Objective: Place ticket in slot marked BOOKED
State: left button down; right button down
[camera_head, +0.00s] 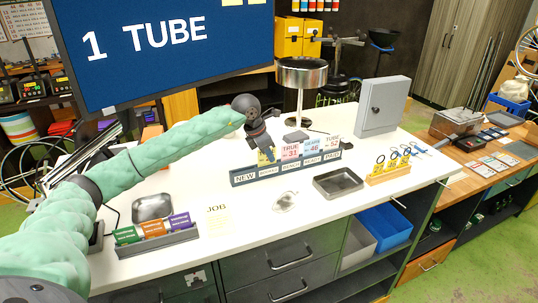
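A dark ticket rack (240,180) stands on the white bench, with a row of small labelled slots. The leftmost label reads NEW; the others are too small to read surely. Upright tickets include a pink one marked 31 (290,152), a bluish one marked 46 (312,148) and a pink one marked 52 (333,143). A yellow ticket (266,158) is at the second slot from the left, right under my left gripper (265,148). The fingertips touch or overlap it; whether they are shut on it and how deep it sits are unclear. My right gripper is out of view.
An empty metal tray (338,183) and yellow-tagged keys stand (388,174) are right of the rack. A screen (165,45) reading 1 TUBE fills the upper left.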

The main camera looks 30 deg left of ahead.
pick_arm(q)
jog(key=shift+f, duration=0.15)
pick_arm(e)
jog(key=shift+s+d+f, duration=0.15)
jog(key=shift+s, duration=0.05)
pick_arm(q)
jog(key=c, duration=1.6)
grip_release()
jog(key=shift+c, duration=0.2)
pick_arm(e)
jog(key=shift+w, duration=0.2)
